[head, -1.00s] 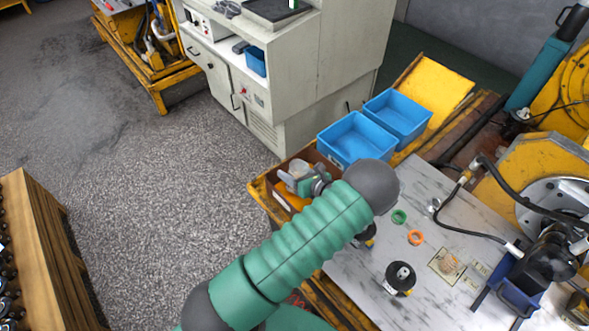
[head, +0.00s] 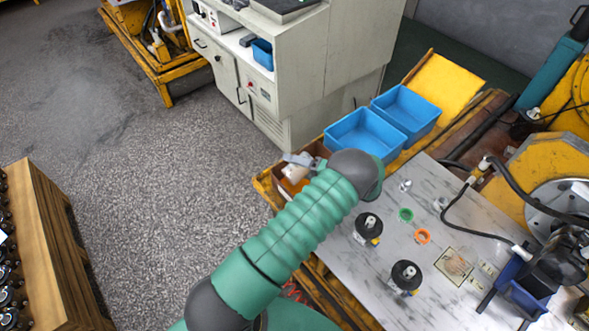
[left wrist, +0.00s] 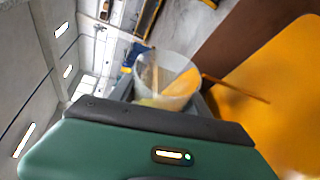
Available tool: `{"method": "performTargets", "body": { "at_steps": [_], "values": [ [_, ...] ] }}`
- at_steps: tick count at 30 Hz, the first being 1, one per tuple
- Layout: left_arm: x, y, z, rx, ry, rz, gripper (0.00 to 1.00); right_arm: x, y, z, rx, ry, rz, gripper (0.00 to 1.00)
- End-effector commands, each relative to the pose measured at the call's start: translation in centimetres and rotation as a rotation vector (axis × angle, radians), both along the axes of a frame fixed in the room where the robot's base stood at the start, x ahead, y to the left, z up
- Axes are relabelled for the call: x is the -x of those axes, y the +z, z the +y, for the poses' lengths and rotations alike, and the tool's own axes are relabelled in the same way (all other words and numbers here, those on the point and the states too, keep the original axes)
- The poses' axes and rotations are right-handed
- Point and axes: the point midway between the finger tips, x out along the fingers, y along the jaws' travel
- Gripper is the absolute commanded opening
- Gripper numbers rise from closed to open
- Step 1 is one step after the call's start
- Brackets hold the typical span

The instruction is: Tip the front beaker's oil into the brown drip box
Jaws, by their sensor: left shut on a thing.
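My left gripper (head: 303,161) is shut on the beaker, above the brown drip box (head: 317,150). In the left wrist view the beaker (left wrist: 164,78) is a clear cup between the fingers, with orange-yellow oil inside. It is tipped, and an orange streak runs from its mouth toward the right of that view. Beyond lie a brown box wall (left wrist: 240,32) and a broad orange surface. In the head view my left arm and gripper hide part of the box and most of the beaker. My right gripper is not in view.
Two blue bins (head: 365,136) stand just behind the box. A grey cabinet (head: 330,70) stands behind.

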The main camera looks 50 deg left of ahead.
Motion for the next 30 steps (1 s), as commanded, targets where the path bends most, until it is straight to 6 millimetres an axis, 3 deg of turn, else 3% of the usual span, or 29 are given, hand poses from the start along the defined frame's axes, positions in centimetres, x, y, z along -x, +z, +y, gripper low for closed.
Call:
{"method": "performTargets", "body": {
  "at_steps": [15, 30],
  "values": [
    [-0.9, 1.6, -0.1, -0.028, -0.001, 0.326, 0.12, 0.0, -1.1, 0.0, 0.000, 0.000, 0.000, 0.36],
    [-1.0, 1.8, -0.1, -0.030, -0.001, 0.350, 0.12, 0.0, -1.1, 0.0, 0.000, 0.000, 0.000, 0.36]
  ]
}}
